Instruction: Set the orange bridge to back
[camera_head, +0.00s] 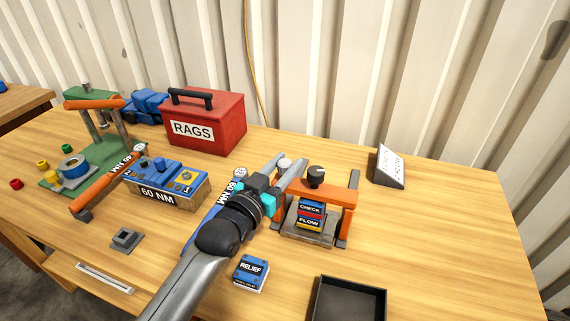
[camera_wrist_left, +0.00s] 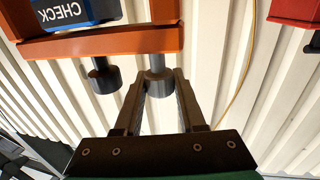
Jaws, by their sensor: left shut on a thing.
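The orange bridge (camera_head: 330,190) stands upright over a stack of small blocks labelled CHECK (camera_head: 310,207) and FLOW (camera_head: 309,222). A black knob (camera_head: 317,172) is on its top bar. The bar (camera_wrist_left: 100,44) and the CHECK block (camera_wrist_left: 75,12) appear upside down in the left wrist view. My left gripper (camera_head: 291,166) is at the bridge's left end, shut on a knob (camera_wrist_left: 159,84) that sticks out from the bar. The second, dark knob (camera_wrist_left: 104,78) is free beside the fingers. My gripper and arm hide part of the bridge's left side.
A RELIEF block (camera_head: 251,272) lies in front of my arm. A black tray (camera_head: 347,299) is at the front edge. A 60 NM box (camera_head: 165,188), red RAGS toolbox (camera_head: 203,122) and sign (camera_head: 389,165) stand around. The bench's right side is clear.

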